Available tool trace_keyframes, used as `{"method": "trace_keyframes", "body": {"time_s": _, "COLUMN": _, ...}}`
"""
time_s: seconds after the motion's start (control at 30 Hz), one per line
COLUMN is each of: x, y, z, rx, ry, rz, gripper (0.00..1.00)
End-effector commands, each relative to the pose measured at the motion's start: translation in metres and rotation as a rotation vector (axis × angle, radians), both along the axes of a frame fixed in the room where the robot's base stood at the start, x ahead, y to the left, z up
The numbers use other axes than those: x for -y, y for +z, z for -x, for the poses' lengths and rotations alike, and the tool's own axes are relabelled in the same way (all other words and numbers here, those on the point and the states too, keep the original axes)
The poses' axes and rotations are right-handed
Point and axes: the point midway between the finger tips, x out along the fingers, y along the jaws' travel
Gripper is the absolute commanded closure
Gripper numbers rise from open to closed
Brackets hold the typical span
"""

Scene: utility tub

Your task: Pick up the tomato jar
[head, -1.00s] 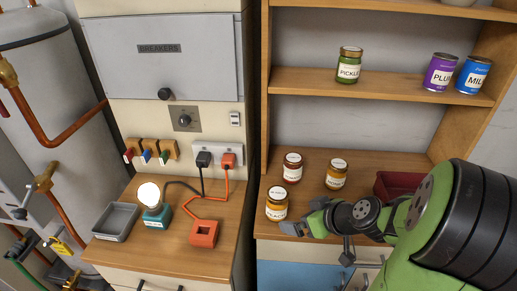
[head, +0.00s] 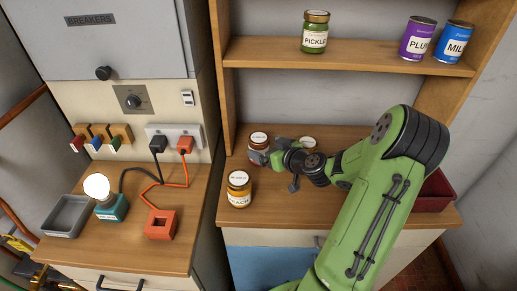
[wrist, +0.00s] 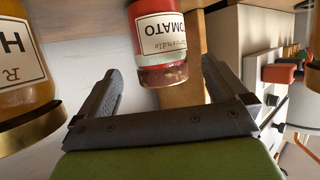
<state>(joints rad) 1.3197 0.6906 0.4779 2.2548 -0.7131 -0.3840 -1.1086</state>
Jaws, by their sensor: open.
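An amber jar (wrist: 22,70) is close beside the left finger. A yellow jar (head: 238,190) stands nearer the counter's front edge. A dark red bin (head: 436,192) is at the right. The shelf (head: 370,52) above holds a pickle jar (head: 315,32) and two cans.

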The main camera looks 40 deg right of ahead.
Motion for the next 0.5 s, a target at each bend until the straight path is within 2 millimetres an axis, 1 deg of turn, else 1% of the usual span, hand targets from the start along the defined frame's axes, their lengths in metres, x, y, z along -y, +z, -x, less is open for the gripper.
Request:
{"method": "trace_keyframes", "body": {"time_s": 0.1, "x": -0.002, "y": -0.01, "z": -0.02, "rx": 0.001, "ry": 0.005, "rz": -0.003, "gripper": 0.0}}
{"method": "trace_keyframes", "body": {"time_s": 0.23, "x": -0.002, "y": -0.018, "z": -0.04, "rx": 0.0, "ry": 0.004, "rz": -0.002, "gripper": 0.0}}
{"method": "trace_keyframes", "body": {"time_s": 0.33, "x": -0.002, "y": -0.021, "z": -0.046, "rx": -0.001, "ry": 0.002, "rz": -0.001, "gripper": 0.0}}
{"method": "trace_keyframes", "body": {"time_s": 0.5, "x": -0.001, "y": -0.021, "z": -0.045, "rx": -0.002, "ry": 0.001, "rz": 0.0, "gripper": 0.0}}
